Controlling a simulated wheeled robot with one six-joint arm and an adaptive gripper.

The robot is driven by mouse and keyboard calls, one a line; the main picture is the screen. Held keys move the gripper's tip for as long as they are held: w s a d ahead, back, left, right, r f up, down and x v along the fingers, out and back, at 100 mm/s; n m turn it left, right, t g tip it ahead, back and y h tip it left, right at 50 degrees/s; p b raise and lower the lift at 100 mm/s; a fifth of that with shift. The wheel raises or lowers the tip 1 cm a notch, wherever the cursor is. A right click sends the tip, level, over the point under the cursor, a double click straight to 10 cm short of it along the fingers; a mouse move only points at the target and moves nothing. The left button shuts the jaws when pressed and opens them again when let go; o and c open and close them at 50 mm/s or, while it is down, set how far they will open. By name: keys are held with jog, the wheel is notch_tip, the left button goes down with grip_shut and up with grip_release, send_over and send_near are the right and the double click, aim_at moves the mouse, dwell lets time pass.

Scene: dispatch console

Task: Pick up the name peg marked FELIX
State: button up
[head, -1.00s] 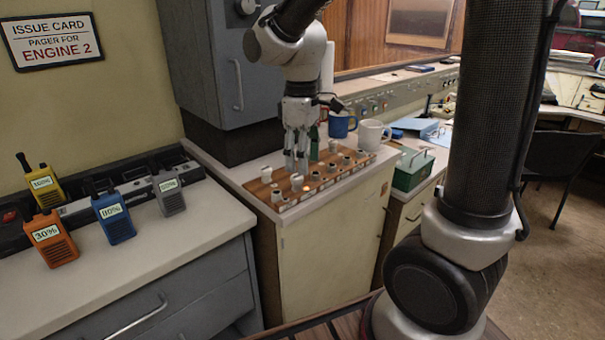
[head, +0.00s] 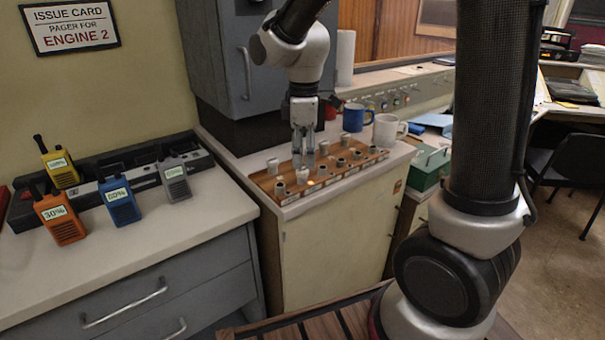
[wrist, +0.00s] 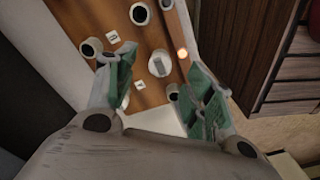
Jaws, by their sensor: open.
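A wooden peg board (head: 352,173) on the counter holds several pale and grey pegs. Its front-edge labels are too small to read, so I cannot tell which peg is marked FELIX. My gripper (head: 303,166) points down over the front left part of the board, open and empty. A white peg (head: 303,176) stands just below its fingertips. In the wrist view my gripper (wrist: 160,66) has its green-padded fingers spread, with a round pale peg (wrist: 160,63) between and beyond them. Other dark-topped pegs (wrist: 139,13) stand nearby.
A small orange light (wrist: 182,53) glows beside the pale peg. Radios (head: 118,201) stand on the left counter. A grey cabinet (head: 232,60) hangs behind.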

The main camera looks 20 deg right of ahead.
aim_at(302, 170)
notch_tip(302, 170, down, 4)
jog(key=shift+a+r, duration=0.1)
jog(key=shift+a, duration=0.05)
jog(key=c, duration=0.8)
jog(key=shift+c, duration=0.3)
